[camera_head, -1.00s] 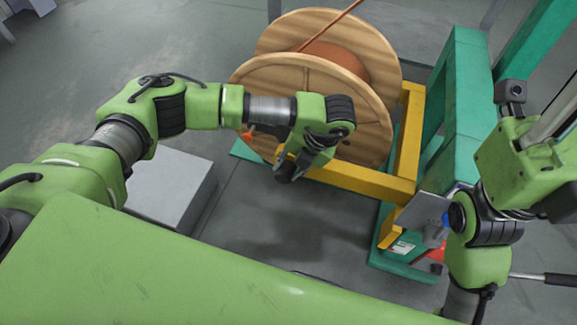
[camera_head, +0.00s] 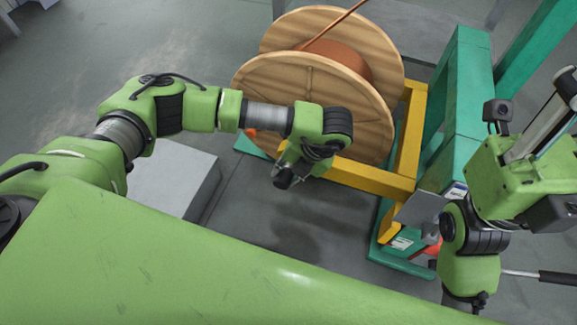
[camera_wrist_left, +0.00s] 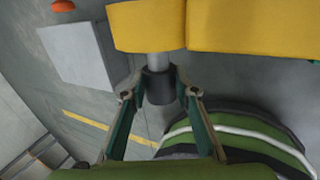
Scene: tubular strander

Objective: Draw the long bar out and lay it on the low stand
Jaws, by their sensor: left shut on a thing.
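The long bar (camera_wrist_left: 157,66) shows in the left wrist view as a short grey shaft coming out of the yellow frame, with a dark collar on its near end. My left gripper (camera_wrist_left: 160,98) is shut on that end, a finger on each side. In the head view my left gripper (camera_head: 284,178) hangs in front of the wooden reel, beside the yellow frame; the bar is hidden there. The low stand is probably the grey box (camera_head: 172,178) left of the gripper; it also shows in the left wrist view (camera_wrist_left: 82,52). My right gripper's fingers are out of sight.
The wooden reel (camera_head: 300,92) with copper-coloured wire stands behind the yellow frame (camera_head: 365,178). Green machine posts (camera_head: 465,100) rise on the right. A small orange-red thing (camera_wrist_left: 63,5) lies beyond the box. Floor is open between box and frame.

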